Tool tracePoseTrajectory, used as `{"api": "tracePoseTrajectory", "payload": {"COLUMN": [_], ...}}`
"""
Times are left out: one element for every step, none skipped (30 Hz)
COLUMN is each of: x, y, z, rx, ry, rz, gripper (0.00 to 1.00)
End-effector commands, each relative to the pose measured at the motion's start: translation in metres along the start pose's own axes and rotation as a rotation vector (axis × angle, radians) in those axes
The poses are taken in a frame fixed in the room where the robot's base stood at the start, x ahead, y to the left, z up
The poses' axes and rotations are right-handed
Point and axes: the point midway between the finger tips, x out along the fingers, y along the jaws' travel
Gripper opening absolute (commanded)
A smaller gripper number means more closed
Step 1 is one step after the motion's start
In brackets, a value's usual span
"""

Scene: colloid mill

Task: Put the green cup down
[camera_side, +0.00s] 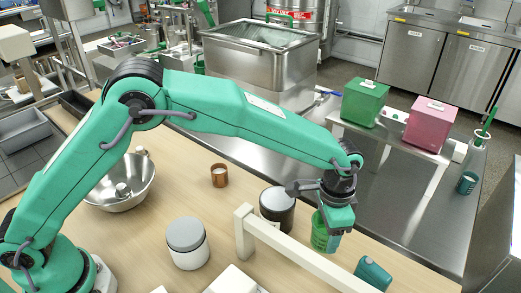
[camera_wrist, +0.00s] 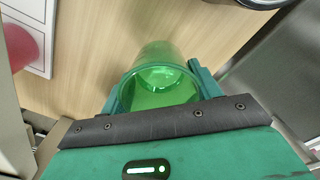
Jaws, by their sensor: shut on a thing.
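The green cup (camera_side: 322,236) is translucent and sits in my gripper (camera_side: 330,222) near the right part of the wooden table. It looks upright in the side view. In the wrist view the cup (camera_wrist: 160,72) fills the gap between the two green fingers of my gripper (camera_wrist: 158,88), which are shut on its sides. I look into its open mouth, and it seems empty. Whether its base touches the wooden table (camera_side: 215,271) is hard to tell. A pale rail in the side view passes close in front of it.
A dark jar with a grey lid (camera_side: 277,207), a white jar (camera_side: 188,248), a copper cup (camera_side: 219,177) and a steel bowl (camera_side: 124,188) stand leftward. A teal object (camera_side: 373,274) lies to the right.

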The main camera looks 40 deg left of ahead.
Motion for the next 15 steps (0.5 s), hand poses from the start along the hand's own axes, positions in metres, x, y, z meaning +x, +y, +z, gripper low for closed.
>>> {"api": "tracePoseTrajectory", "payload": {"x": [0.000,0.001,0.000,0.001,0.001,0.003,0.005,0.007,0.010,0.013,0.016,0.021,0.025,0.028,0.031], "y": [0.000,0.000,0.000,0.000,0.000,0.000,0.000,0.000,0.000,0.000,0.000,0.000,0.000,0.000,0.000], "z": [0.000,0.000,0.000,0.000,0.000,0.000,0.000,0.000,0.001,0.001,0.001,0.001,0.001,0.001,0.001], "rx": [0.000,0.000,0.000,0.000,0.000,0.000,0.000,0.000,0.000,0.000,0.000,0.000,0.000,0.000,0.000], "ry": [0.001,0.001,0.001,0.001,0.000,0.000,-0.001,-0.001,-0.002,-0.002,-0.002,-0.002,-0.003,-0.003,-0.002], "rz": [0.000,0.000,0.000,0.000,0.000,0.000,0.000,0.000,0.000,0.000,0.000,0.000,0.000,0.000,0.000], "gripper": [0.38,0.38,0.38,0.38,0.38,0.38,0.38,0.38,0.38,0.38,0.38,0.38,0.38,0.38,0.38]}}
